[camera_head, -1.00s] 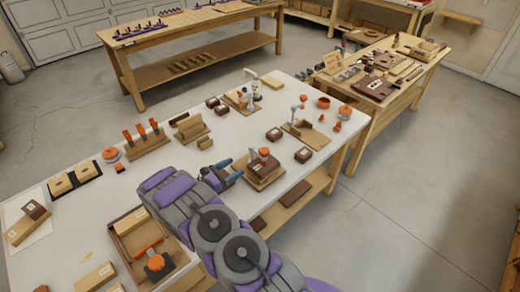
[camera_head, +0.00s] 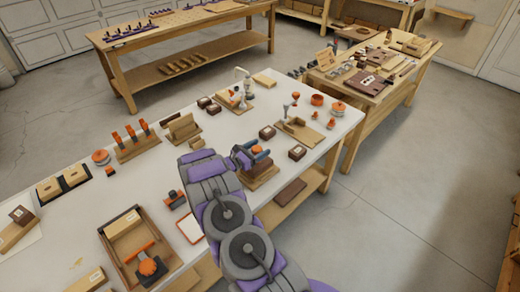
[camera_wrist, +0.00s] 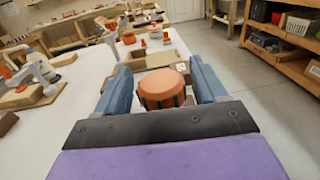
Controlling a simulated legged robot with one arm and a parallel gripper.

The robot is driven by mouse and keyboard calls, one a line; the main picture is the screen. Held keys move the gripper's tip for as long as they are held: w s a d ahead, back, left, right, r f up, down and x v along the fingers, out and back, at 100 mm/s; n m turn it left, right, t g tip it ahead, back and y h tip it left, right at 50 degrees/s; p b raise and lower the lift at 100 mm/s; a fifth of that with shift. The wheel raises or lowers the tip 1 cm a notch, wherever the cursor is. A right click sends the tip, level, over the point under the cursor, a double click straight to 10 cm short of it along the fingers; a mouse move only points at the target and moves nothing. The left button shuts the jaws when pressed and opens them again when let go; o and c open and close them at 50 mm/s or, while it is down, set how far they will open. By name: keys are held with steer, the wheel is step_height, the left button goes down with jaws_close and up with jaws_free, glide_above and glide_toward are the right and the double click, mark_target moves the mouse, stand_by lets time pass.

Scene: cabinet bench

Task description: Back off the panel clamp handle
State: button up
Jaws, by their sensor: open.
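The panel clamp handle looks to be a round orange knob (camera_head: 257,150) on a stacked wooden block (camera_head: 262,171) near the right front edge of the white bench. In the wrist view the orange knob (camera_wrist: 163,87) sits between my two blue fingers, with dark ribs below its top. My gripper (camera_head: 252,153) is open at the knob, with one finger on each side. My gripper hides part of the block.
Dark blocks (camera_head: 297,152) and a wooden tray with a grey post (camera_head: 304,129) stand just beyond the knob. Orange pots (camera_head: 317,99) are further right. A white clamp fixture (camera_wrist: 42,68) stands left in the wrist view. An open wooden box (camera_head: 128,222) lies at the near left.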

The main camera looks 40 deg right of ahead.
steer(key=shift+d, duration=0.8)
steer(key=shift+a, duration=0.1)
steer(key=shift+a, duration=0.1)
steer(key=shift+a, duration=0.1)
steer(key=shift+c, duration=0.6)
steer(key=c, duration=0.9)
